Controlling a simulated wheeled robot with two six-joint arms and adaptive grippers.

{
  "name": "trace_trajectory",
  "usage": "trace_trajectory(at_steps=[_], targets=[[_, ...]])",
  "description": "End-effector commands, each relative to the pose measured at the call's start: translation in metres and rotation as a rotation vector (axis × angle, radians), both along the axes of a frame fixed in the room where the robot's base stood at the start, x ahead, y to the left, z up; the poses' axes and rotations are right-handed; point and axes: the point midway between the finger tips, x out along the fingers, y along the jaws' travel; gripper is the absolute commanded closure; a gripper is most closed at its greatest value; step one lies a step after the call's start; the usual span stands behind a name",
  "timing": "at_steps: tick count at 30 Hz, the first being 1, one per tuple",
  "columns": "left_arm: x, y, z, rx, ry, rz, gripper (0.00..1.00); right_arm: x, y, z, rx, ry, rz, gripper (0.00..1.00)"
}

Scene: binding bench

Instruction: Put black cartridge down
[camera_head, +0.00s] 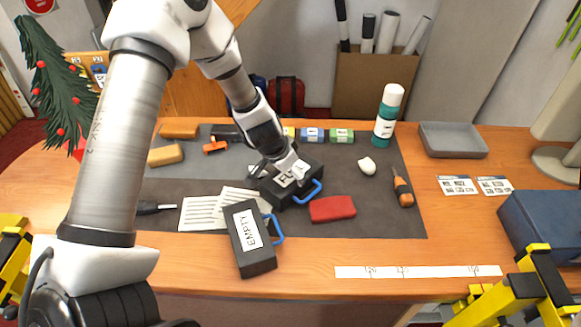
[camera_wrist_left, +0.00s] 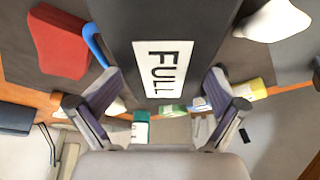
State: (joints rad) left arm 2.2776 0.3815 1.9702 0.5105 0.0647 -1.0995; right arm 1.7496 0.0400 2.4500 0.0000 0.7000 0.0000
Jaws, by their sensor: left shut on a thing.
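A black cartridge (camera_head: 291,194) with a white FULL label and a blue handle is at the middle of the grey mat in the head view. My left gripper (camera_head: 283,173) reaches down over it and is shut on it. In the left wrist view the cartridge (camera_wrist_left: 188,18) lies between the fingers of my left gripper (camera_wrist_left: 163,82). I cannot tell whether its underside touches the mat. A second black cartridge (camera_head: 259,261), labelled EMPTY, also with a blue handle, lies at the mat's front edge. My right gripper is not in view.
Printed sheets (camera_head: 200,213) and a red block (camera_head: 332,208) lie close to the cartridges. A white lump (camera_head: 367,166), an orange-handled tool (camera_head: 402,187) and a green bottle (camera_head: 388,115) are to the right. A grey tray (camera_head: 453,153) stands beyond. Bare mat shows around (camera_head: 380,212) the right front.

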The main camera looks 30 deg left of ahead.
Motion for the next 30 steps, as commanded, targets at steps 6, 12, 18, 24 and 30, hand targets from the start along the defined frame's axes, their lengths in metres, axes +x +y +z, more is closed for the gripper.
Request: trace_trajectory(at_steps=[6, 12, 18, 24, 30], targets=[[-0.001, 0.000, 0.058, 0.000, 0.002, 0.004, 1.00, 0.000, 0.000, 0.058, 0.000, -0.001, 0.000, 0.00], [0.001, 0.001, 0.068, 0.001, -0.001, 0.007, 1.00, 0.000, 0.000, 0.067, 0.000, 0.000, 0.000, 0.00], [0.002, 0.001, 0.068, 0.001, -0.004, 0.008, 0.92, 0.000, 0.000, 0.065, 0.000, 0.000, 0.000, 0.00], [0.002, 0.001, 0.068, 0.002, -0.006, 0.009, 0.21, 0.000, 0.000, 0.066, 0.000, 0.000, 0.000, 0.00], [0.002, 0.001, 0.069, 0.001, -0.007, 0.009, 0.20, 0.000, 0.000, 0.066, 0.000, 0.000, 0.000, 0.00]])
